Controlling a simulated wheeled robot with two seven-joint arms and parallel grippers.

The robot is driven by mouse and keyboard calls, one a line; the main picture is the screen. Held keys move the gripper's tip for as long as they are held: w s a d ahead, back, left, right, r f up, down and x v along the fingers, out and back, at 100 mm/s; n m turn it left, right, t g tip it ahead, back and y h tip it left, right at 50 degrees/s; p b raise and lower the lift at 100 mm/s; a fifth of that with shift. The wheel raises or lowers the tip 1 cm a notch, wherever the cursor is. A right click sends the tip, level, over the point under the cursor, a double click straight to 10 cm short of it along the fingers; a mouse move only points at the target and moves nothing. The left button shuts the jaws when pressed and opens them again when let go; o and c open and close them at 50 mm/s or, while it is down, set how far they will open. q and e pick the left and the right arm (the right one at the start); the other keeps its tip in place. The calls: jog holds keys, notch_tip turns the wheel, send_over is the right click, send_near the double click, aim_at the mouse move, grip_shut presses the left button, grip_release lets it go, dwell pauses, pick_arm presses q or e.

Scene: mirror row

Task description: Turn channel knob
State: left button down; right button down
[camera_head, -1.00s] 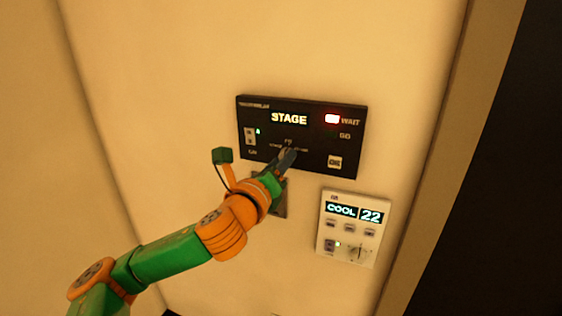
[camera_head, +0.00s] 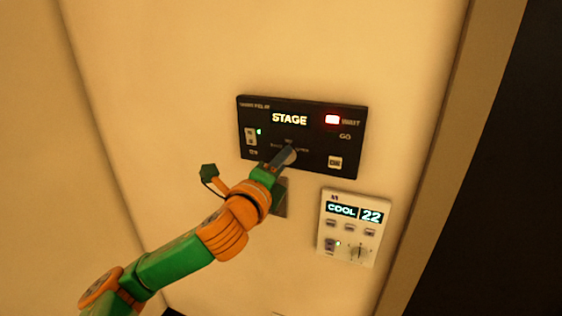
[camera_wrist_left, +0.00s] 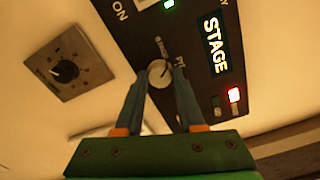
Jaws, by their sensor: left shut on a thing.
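The black panel (camera_head: 310,108) on the wall has a lit STAGE display (camera_head: 289,119), a red lamp (camera_head: 332,119) by WAIT, an unlit GO label and a small green light at its left. The round, pale channel knob (camera_wrist_left: 160,74) sits at the panel's lower middle; in the head view my fingers cover it. My left gripper (camera_head: 287,156) is shut on this knob, with one finger on each side in the left wrist view (camera_wrist_left: 163,82). The panel looks turned on its side there. My right gripper is not in view.
A white control unit (camera_head: 349,228) reading COOL 22 is on the wall below right. A metal plate (camera_head: 281,197) lies partly behind my gripper; its dark knob (camera_wrist_left: 65,71) shows in the wrist view. A wall edge and dark area lie at right.

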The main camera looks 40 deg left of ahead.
pick_arm(q)
jog(key=n, duration=0.4)
jog(key=shift+n, duration=0.7)
jog(key=c, duration=0.5)
grip_release()
jog(key=shift+w+p, duration=0.1)
jog(key=shift+p, duration=0.2)
